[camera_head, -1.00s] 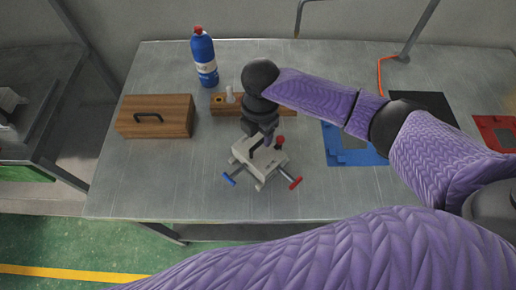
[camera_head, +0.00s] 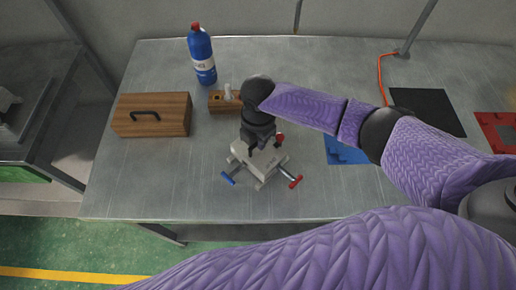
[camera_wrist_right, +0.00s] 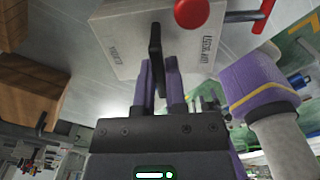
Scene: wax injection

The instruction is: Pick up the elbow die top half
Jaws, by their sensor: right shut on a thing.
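The elbow die (camera_head: 262,162) is a pale grey block near the front middle of the table, with blue and red T-handles sticking out at its sides. Its top half, with a black handle and a red knob, also shows in the right wrist view (camera_wrist_right: 125,45). My right gripper (camera_head: 254,146) is over the die from above. In the right wrist view its fingers (camera_wrist_right: 159,80) are shut on the black handle (camera_wrist_right: 156,42). I cannot tell whether the top half is apart from the lower half. My left gripper is not in view.
A wooden box (camera_head: 153,115) with a black handle stands at left. A blue bottle (camera_head: 203,58) and a wooden holder (camera_head: 222,103) are behind. A blue mat (camera_head: 345,152), a black mat (camera_head: 428,110) and a red mat (camera_head: 494,130) lie at right. The table front-left is clear.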

